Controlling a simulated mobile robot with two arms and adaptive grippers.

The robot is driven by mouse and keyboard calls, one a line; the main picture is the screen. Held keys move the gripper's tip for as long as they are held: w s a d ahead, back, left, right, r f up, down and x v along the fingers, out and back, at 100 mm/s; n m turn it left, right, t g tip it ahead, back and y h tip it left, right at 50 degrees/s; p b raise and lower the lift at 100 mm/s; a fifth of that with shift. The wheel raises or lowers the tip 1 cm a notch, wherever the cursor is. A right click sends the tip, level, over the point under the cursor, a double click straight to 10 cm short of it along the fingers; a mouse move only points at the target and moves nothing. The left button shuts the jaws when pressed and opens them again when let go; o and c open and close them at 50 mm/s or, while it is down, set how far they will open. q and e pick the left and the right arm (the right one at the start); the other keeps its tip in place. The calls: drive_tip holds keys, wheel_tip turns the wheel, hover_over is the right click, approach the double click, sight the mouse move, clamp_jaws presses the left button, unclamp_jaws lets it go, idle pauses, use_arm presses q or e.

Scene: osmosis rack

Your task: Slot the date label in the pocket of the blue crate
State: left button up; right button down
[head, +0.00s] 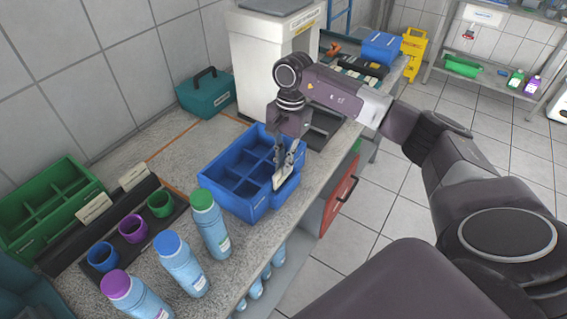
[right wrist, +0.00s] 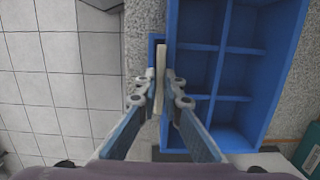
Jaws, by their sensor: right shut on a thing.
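The blue crate (head: 222,196), divided into several compartments, stands on the counter. Its pocket (head: 287,190) juts from the side facing the counter's front edge. The pocket also shows as a narrow blue frame in the right wrist view (right wrist: 151,48). My right gripper (head: 288,163) is shut on the pale date label (head: 280,178), which stands on edge at the pocket. In the right wrist view the label (right wrist: 161,62) lines up with the pocket's opening; how deep it sits, I cannot tell. My left gripper is not in view.
Bottles with green (head: 202,199), blue (head: 167,242) and purple (head: 115,283) caps stand left of the crate. Behind them is a dark rack (head: 118,213) with coloured cups and two cards. A green crate (head: 50,205) and a teal toolbox (head: 207,93) stand near the wall.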

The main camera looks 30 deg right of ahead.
drive_tip(key=shift+f, duration=0.3)
drive_tip(key=shift+r+b, duration=0.25)
drive_tip(key=shift+b, duration=0.05)
idle(0.6)
drive_tip(key=c, duration=2)
unclamp_jaws()
drive_tip(key=shift+r, duration=0.1)
drive_tip(key=r, duration=0.4)
drive_tip(key=d+r, duration=0.1)
drive_tip(key=r, duration=0.6)
drive_tip(key=shift+w+d+r, duration=0.3)
drive_tip(key=shift+w+r, duration=0.05)
